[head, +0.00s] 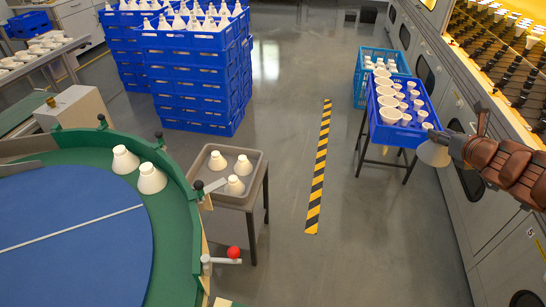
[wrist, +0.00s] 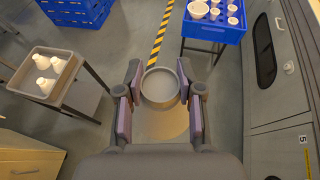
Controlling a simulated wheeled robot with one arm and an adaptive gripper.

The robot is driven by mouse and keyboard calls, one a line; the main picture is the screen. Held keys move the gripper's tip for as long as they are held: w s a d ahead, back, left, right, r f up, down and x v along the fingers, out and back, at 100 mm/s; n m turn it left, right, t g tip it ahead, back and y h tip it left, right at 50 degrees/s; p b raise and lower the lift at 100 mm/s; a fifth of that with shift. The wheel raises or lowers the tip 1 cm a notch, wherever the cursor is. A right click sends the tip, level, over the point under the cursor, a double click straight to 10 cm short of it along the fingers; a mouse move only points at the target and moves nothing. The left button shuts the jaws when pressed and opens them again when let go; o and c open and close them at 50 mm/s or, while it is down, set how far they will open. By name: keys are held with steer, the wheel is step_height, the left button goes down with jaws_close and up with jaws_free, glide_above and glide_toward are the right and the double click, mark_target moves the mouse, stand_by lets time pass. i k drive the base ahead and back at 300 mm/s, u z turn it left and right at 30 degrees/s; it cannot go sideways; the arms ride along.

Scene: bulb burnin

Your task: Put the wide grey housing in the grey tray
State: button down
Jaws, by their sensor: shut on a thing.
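My gripper (head: 457,147) is at the right in the head view, shut on the wide grey housing (head: 433,153). The housing is a cone-like piece held in the air. The wrist view shows its round open end (wrist: 160,84) between the two fingers of my gripper (wrist: 160,108). The grey tray (head: 233,204) stands on a small stand, left of centre in the head view and well away from my gripper. Three pale housings (head: 235,185) stand in it. The tray also shows at the left of the wrist view (wrist: 27,78).
A blue crate of pale housings (head: 390,134) on a stand is beside my gripper. A green-edged round table (head: 178,205) with two housings adjoins the tray. Stacked blue crates (head: 195,100) stand behind. The floor around the striped line (head: 318,170) is clear.

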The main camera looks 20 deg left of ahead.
mark_target(206, 183)
steer(key=i, duration=3.25)
steer(key=u, duration=5.4)
